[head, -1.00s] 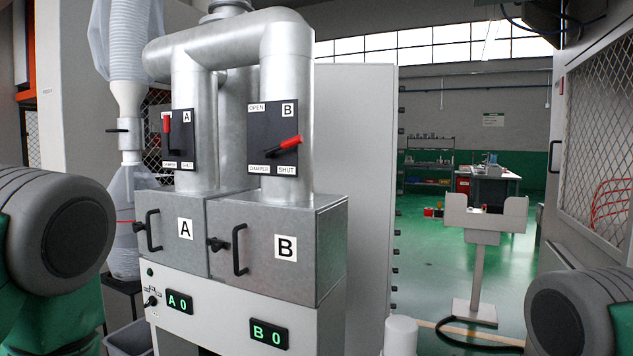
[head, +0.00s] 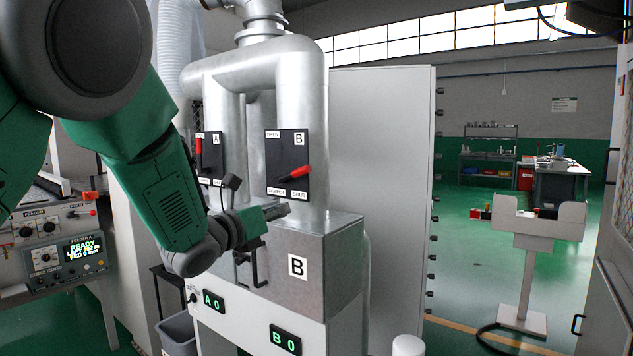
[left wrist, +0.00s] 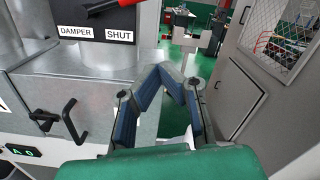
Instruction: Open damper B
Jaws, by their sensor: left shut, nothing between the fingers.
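Damper B is a black plate (head: 274,178) on the right vertical duct, labelled OPEN at the top and SHUT at the bottom. Its red lever (head: 297,173) points right and slightly up from its pivot. In the left wrist view the red lever (left wrist: 103,8) is cut by the top edge, above the DAMPER and SHUT labels. My left gripper (head: 281,210) is just below the plate, in front of the top of box B, apart from the lever. In the left wrist view its blue-padded fingers (left wrist: 168,76) meet at the tips, with nothing between them. My right gripper is out of view.
Damper A's red lever (head: 199,152) points up on the left duct. Box B (head: 325,265) has a black handle (head: 259,268) below my gripper. Displays read A 0 (head: 214,302) and B 0 (head: 286,340).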

